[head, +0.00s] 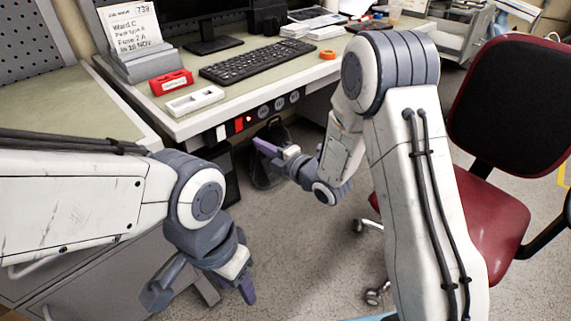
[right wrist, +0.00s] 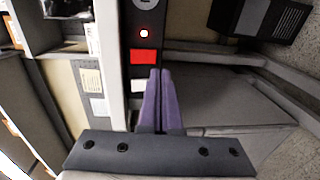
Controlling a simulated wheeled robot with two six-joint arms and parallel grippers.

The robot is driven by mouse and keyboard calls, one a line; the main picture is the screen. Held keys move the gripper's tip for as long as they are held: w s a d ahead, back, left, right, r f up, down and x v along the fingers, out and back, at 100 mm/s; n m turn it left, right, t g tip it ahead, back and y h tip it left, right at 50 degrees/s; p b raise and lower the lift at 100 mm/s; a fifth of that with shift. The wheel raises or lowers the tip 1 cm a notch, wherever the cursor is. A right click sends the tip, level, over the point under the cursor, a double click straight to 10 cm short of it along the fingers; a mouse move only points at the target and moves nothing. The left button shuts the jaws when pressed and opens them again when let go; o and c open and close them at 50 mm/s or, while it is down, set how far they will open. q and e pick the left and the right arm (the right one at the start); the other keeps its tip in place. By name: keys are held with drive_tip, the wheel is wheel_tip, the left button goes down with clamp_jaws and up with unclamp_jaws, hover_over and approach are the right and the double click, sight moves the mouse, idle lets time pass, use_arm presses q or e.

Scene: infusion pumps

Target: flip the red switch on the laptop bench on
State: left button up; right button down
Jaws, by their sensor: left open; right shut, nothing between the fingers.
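The red switch (head: 239,124) is on the dark strip along the front edge of the laptop bench (head: 190,124). In the right wrist view the red switch (right wrist: 144,57) lies between a small glowing red light and a white switch. I cannot tell its rocker position. My right gripper (head: 259,144) is shut and empty, its purple fingertips just in front of the strip, to the right of and below the switch. In the right wrist view its fingertips (right wrist: 160,72) appear just beside the red and white switches; contact is unclear. My left gripper (head: 200,294) is open and empty, low over the floor.
A white switch (head: 221,132) sits left of the red one, and round sockets (head: 279,104) sit to the right. A keyboard (head: 252,62), a red block (head: 171,82) and a white holder (head: 194,101) are on the bench. A red chair (head: 490,205) stands right.

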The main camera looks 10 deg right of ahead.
drive_tip(key=v, duration=0.7)
drive_tip(key=shift+s+d+f, duration=0.25)
drive_tip(key=shift+s+f, duration=0.1)
drive_tip(key=shift+f, duration=0.4)
drive_tip(key=s+a+r+m+g+h, duration=0.1)
drive_tip(key=s+m+g+h, duration=0.55)
drive_tip(key=s, duration=0.75)
drive_tip(key=s+a+m+g+h, duration=0.1)
drive_tip(key=s+m+g+h, duration=0.2)
drive_tip(key=s+m+g, duration=0.75)
drive_tip(key=s+r+t+p, duration=0.1)
drive_tip(key=s+r+p, duration=0.1)
drive_tip(key=r+p, duration=0.9)
drive_tip(key=s+r+m+t+p, duration=0.1)
drive_tip(key=s+r+t+p, duration=0.1)
drive_tip(key=r+p, duration=0.9)
drive_tip(key=shift+s+d+r+t+p, duration=0.35)
drive_tip(key=shift+s+r, duration=0.25)
drive_tip(key=shift+r, duration=0.2)
